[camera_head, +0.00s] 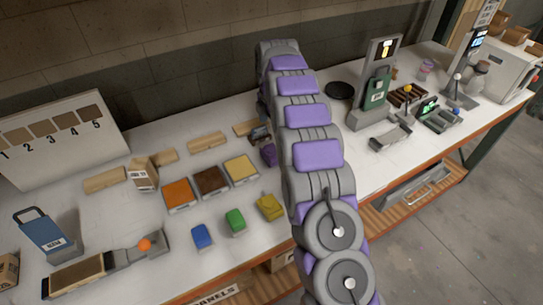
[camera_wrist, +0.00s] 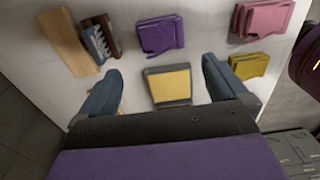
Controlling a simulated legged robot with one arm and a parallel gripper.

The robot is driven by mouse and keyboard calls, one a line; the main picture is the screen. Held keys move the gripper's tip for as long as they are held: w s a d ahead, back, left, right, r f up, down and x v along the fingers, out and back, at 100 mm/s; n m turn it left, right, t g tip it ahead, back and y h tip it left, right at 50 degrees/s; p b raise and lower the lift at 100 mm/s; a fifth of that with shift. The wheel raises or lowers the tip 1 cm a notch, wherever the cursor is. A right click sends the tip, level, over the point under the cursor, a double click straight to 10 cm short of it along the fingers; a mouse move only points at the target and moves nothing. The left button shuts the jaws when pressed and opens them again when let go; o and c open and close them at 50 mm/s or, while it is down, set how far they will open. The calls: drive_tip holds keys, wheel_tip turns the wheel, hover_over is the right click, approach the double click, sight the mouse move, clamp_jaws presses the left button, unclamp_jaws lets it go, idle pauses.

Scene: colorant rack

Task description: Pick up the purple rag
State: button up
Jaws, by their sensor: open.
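The purple rag (camera_wrist: 160,36) is a folded cloth lying on the white table, at the top middle of the wrist view. In the head view the purple rag (camera_head: 268,155) is a small patch beside my arm, which partly hides it. My gripper (camera_wrist: 161,66) is open, its two blue-grey fingers spread apart with nothing held between them. The rag lies beyond the fingertips in the wrist view, apart from them. In the head view my arm mostly hides the gripper.
A yellow panel in a grey tray (camera_wrist: 170,84) lies between and below the fingers. A pink rag (camera_wrist: 263,18) and an olive-yellow rag (camera_wrist: 248,66) lie to the right. A wooden block (camera_wrist: 68,42) lies left. Orange (camera_head: 179,194) and brown (camera_head: 211,181) panels are nearby.

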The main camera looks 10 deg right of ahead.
sight(272, 150)
wheel_tip(272, 150, down, 9)
drive_tip(key=shift+r+b, duration=0.1)
drive_tip(key=shift+b, duration=0.75)
drive_tip(key=shift+s+d+f+b, duration=0.1)
drive_tip(key=shift+f+b, duration=0.8)
drive_tip(key=shift+f, duration=1.8)
drive_tip(key=shift+r, duration=0.1)
drive_tip(key=shift+c, duration=0.4)
drive_tip(key=c, duration=0.6)
